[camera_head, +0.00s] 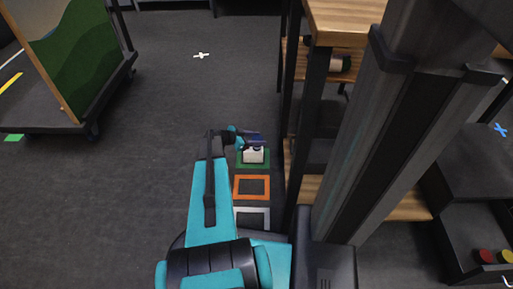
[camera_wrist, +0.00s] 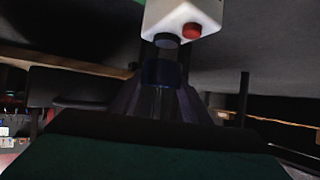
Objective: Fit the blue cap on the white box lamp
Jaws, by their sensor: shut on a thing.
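The white box lamp (camera_head: 253,155) stands on the floor inside a green square marking. In the wrist view the white box (camera_wrist: 183,14) shows at the top, with a dark blue round part (camera_wrist: 167,41) and a red round part (camera_wrist: 192,31) on its face. My gripper (camera_wrist: 160,88) is shut on the blue cap (camera_wrist: 161,72), which is dark and partly hidden by the fingers. The cap appears below the dark blue part with a gap in the picture; the true distance is hard to tell. In the head view my gripper (camera_head: 256,141) is at the box.
An orange square marking (camera_head: 252,187) and a white one (camera_head: 253,217) lie on the floor nearer to me. A wood-topped shelf (camera_head: 345,22) stands close on the right. A wheeled picture board (camera_head: 75,60) stands far left. The floor left of my arm is clear.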

